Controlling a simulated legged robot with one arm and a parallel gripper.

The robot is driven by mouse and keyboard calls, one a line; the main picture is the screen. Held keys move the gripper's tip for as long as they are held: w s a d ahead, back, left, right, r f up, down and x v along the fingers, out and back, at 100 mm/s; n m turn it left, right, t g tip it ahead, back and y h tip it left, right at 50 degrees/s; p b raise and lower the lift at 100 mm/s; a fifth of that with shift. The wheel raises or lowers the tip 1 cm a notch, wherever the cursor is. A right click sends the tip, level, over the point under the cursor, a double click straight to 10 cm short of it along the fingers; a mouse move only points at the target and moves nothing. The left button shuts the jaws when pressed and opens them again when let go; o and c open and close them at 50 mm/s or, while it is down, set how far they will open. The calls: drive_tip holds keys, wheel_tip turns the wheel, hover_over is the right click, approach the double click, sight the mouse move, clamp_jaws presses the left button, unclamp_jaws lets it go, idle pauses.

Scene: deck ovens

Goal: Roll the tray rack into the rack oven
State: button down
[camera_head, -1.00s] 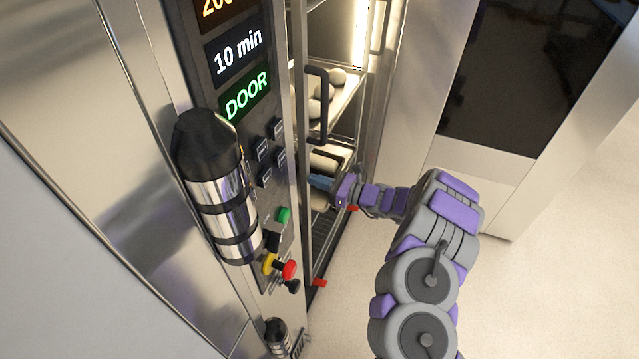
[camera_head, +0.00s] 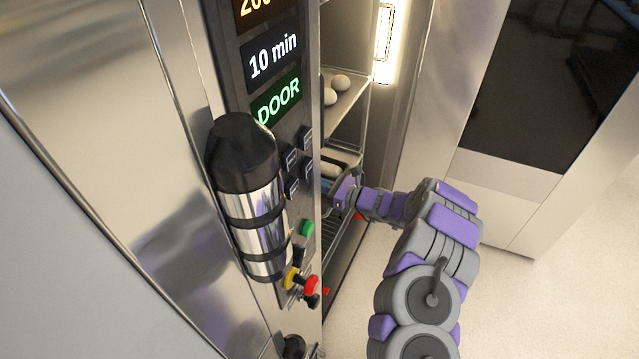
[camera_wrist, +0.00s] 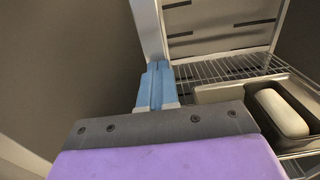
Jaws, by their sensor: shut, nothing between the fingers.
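The tray rack (camera_head: 350,104) stands inside the open, lit rack oven (camera_head: 262,98), partly hidden behind the control panel. Pale round dough pieces (camera_head: 341,82) lie on one of its shelves, with loaf pans lower down. My gripper (camera_head: 327,185) reaches in from the right at the rack's lower part. In the wrist view its blue fingers (camera_wrist: 157,84) are together and empty, at the rack's metal upright (camera_wrist: 148,30); whether they touch it I cannot tell. A wire shelf (camera_wrist: 215,72) and a pan with a pale loaf (camera_wrist: 284,110) are right of the fingers.
The panel reads "10 min" and "DOOR"; its red button (camera_head: 311,286) sticks out low down. A black-and-steel cylinder (camera_head: 250,200) stands in front of the panel. A steel unit with a dark window (camera_head: 530,90) is at right. Pale floor (camera_head: 560,300) is clear at lower right.

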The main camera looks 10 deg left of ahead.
drive_tip(key=shift+a+r, duration=0.15)
drive_tip(key=p+v, duration=0.3)
drive_tip(key=v, duration=1)
drive_tip(key=shift+d+p, duration=0.3)
drive_tip(key=shift+p, duration=0.05)
drive_tip(key=shift+s, duration=0.1)
drive_tip(key=shift+d, duration=0.1)
